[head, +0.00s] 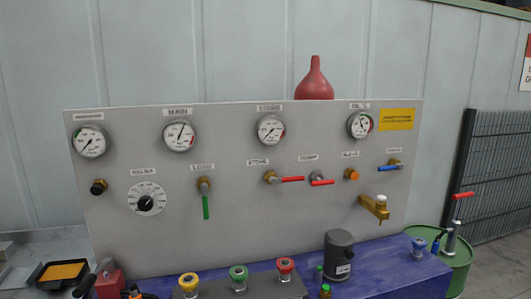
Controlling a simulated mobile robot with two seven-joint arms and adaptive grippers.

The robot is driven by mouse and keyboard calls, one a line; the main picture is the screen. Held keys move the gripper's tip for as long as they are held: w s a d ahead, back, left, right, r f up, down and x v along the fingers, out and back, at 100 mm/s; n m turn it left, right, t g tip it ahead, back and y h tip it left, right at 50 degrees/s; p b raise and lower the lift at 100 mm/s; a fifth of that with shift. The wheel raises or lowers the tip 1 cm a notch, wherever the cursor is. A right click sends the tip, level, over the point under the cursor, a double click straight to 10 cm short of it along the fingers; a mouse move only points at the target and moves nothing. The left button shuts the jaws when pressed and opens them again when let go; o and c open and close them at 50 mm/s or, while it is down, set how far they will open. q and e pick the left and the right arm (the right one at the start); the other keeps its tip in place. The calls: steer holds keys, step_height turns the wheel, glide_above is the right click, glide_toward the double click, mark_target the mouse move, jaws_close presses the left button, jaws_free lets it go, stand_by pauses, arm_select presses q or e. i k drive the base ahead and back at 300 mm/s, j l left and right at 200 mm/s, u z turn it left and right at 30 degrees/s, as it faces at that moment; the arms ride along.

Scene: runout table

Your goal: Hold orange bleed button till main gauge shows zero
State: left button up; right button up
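The orange bleed button (351,174) is a small round knob on the grey panel (235,225), right of centre, under a small label. Nothing is touching it. The main gauge (180,136) is a white round dial under the MAIN label at the upper left of the panel. Its needle seems to point up and slightly right, but the scale is too small to read. Neither of my grippers can be made out in the head view.
Valves with a green lever (206,207), red levers (292,179) and a blue lever (388,169) stick out near the button. A brass tap (375,207) sits below it. A dark canister (338,256) and coloured-top fittings (238,278) stand along the front.

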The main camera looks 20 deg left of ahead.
mark_target(354, 176)
steer(key=i+l, duration=0.75)
